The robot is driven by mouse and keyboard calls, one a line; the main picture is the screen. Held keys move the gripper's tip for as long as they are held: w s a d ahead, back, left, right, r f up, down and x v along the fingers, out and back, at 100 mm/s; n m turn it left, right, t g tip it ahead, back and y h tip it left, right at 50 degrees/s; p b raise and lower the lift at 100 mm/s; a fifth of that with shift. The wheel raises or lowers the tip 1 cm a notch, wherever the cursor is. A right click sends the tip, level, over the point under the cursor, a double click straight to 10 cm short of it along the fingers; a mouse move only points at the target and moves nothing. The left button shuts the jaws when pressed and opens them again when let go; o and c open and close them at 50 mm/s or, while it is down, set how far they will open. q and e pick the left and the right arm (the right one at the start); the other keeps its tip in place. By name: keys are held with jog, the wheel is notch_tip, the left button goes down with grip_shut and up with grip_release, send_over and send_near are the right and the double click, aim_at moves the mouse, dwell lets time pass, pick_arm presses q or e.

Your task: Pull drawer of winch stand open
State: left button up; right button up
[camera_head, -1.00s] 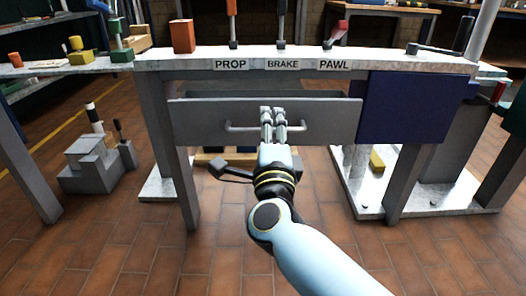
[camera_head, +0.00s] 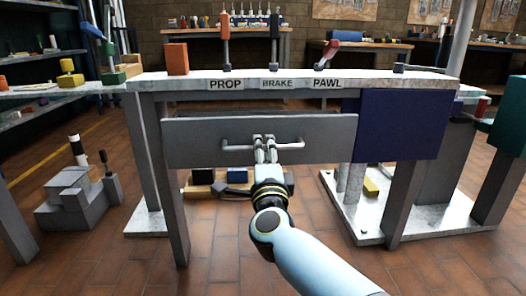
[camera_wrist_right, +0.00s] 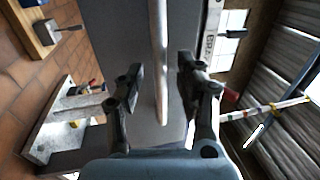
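The winch stand (camera_head: 300,78) has a pale top with PROP, BRAKE and PAWL labels. Its grey drawer front (camera_head: 195,143) hangs below them and overlaps the left leg, seeming to stand out from the frame; how far is unclear. A pale bar handle (camera_head: 235,146) crosses the drawer front. My right gripper (camera_head: 265,142) is at the handle's middle. In the right wrist view my right gripper (camera_wrist_right: 161,72) is open, its fingers on either side of the handle bar (camera_wrist_right: 159,55), with gaps visible on both sides. My left gripper is not in view.
A navy panel (camera_head: 402,125) hangs right of the drawer. An orange block (camera_head: 177,58) and several levers stand on top. Grey stepped blocks (camera_head: 78,205) stand on the floor at left. The tiled floor (camera_head: 125,262) in front is largely clear.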

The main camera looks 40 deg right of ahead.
jog(key=shift+x, duration=0.8)
grip_shut()
